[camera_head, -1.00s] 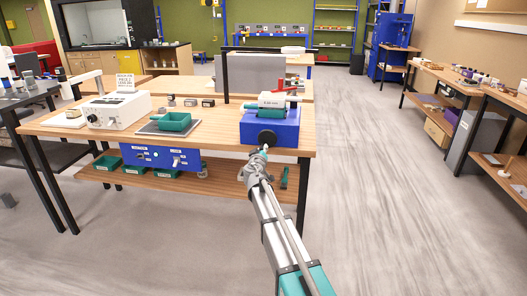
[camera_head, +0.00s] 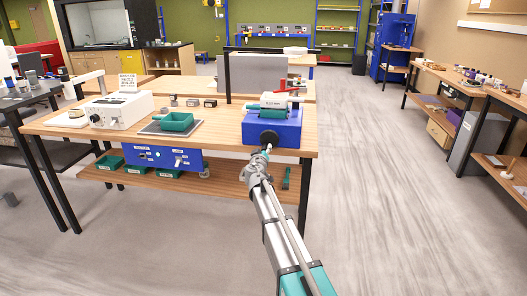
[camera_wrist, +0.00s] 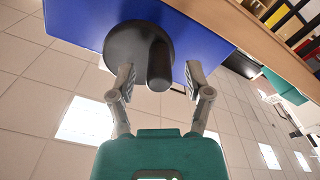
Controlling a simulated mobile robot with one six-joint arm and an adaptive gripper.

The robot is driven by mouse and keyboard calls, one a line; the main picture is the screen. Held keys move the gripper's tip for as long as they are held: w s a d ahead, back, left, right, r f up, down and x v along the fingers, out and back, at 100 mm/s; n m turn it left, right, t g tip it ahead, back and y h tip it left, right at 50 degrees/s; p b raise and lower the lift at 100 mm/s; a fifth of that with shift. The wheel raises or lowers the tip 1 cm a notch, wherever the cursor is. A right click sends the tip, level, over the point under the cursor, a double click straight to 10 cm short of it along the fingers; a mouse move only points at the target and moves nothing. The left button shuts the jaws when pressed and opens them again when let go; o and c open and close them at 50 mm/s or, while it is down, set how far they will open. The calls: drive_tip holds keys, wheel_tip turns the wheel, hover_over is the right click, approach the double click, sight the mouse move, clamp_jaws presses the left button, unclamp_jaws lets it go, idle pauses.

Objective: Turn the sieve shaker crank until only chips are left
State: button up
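The sieve shaker is a blue box (camera_head: 272,128) at the right front of the wooden bench. A white and teal sieve part (camera_head: 273,101) with a red piece sits on top; its contents are too small to tell. The crank is a round black disc (camera_head: 268,138) on the shaker's front face. In the wrist view, the crank disc (camera_wrist: 122,42) carries a black peg handle (camera_wrist: 160,66) pointing toward me. My gripper (camera_wrist: 160,77) is open, with one finger on each side of the handle and visible gaps. It also shows in front of the crank in the head view (camera_head: 267,150).
A white control box (camera_head: 118,110) stands further left. A blue switch panel (camera_head: 160,157) hangs under the bench's front edge. The floor (camera_head: 390,200) to the right is clear.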

drive_tip(key=shift+s, duration=0.15)
drive_tip(key=v, duration=1.1)
drive_tip(key=shift+s, duration=0.35)
drive_tip(key=shift+a, duration=0.1)
drive_tip(key=s+d+f+m+g+h+p, duration=0.1)
drive_tip(key=s+d+m+g+h+p, duration=0.3)
drive_tip(key=s+d+g+p, duration=0.8)
drive_tip(key=s+a+g+y+p, duration=0.1)
drive_tip(key=s+g+y+p, duration=0.4)
drive_tip(key=s, duration=1.4)
drive_tip(key=r+y+p, duration=0.1)
drive_tip(key=y, duration=0.2)
drive_tip(key=shift+s+a+n+y, duration=0.25)
drive_tip(key=shift+s+n+y, duration=0.05)
drive_tip(key=shift+s+n, duration=0.1)
